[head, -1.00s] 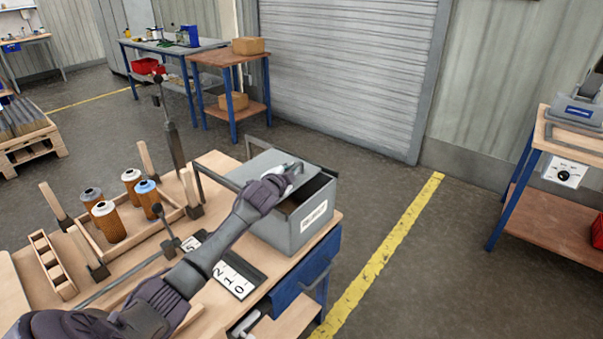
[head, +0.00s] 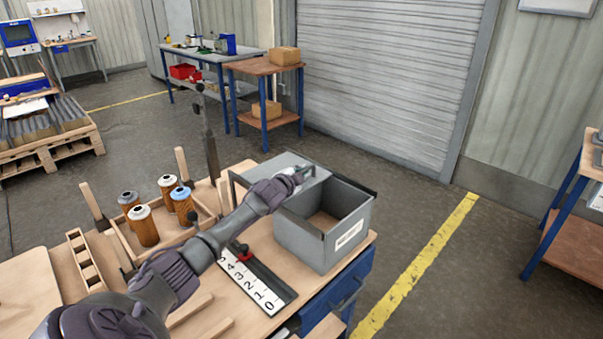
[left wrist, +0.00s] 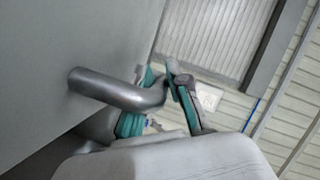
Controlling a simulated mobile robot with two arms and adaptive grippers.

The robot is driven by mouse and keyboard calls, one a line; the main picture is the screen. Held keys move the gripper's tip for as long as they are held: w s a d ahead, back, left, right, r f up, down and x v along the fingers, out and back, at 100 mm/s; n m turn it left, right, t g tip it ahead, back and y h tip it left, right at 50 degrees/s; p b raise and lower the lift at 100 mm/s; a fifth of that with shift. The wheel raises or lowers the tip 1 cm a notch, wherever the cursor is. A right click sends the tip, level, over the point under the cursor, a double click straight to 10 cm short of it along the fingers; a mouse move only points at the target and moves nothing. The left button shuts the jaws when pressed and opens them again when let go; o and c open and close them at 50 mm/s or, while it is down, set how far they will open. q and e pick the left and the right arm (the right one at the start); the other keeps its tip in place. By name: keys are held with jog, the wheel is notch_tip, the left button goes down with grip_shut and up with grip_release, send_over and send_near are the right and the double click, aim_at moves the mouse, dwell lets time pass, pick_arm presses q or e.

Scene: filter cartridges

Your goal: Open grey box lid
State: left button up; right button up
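The grey box (head: 300,238) stands at the right end of the wooden workbench, with a white label on its front. Its grey lid (head: 283,162) is shifted toward the back left, so the front right part of the box is open. The visible part of the inside looks empty. My left gripper (head: 300,172) is at the lid, reaching over the box from the left. In the left wrist view, its teal-padded fingers (left wrist: 158,98) are closed around the grey bar handle (left wrist: 105,88) of the lid. My right gripper is out of view.
A wooden tray (head: 205,217) with several filter cartridges is left of my arm. A numbered scale (head: 252,285) lies in front of the box. A blue drawer unit (head: 350,285) is below the bench top.

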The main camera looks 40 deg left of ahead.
pick_arm(q)
jog(key=shift+o, duration=1.4)
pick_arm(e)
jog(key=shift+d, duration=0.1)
pick_arm(q)
jog(key=shift+s+d, duration=0.25)
jog(key=shift+s, duration=0.3)
jog(key=v, duration=1)
jog(key=shift+s+r, duration=0.2)
jog(key=shift+s, duration=0.2)
